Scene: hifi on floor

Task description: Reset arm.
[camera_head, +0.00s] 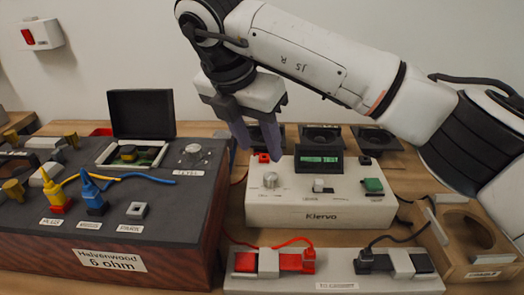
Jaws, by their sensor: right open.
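My right arm comes in from the right. Its gripper (262,146) points down with its two grey fingers apart and nothing between them. The fingers show in front of the back left part of a white box labelled Klervo (320,215); I cannot tell how high above it they are. That box carries a silver knob (270,180), a small dark display with green text (319,159), a white switch (318,186) and a green button (372,186). My left gripper is not in view.
A dark-topped wooden box labelled Halvenwood 6 ohm (110,264) stands left, with yellow (56,190) and blue (94,196) plugs. A pale strip (335,284) with red and black connectors lies in front. A wooden holder (462,232) stands right. A red-buttoned wall box (40,34) hangs behind.

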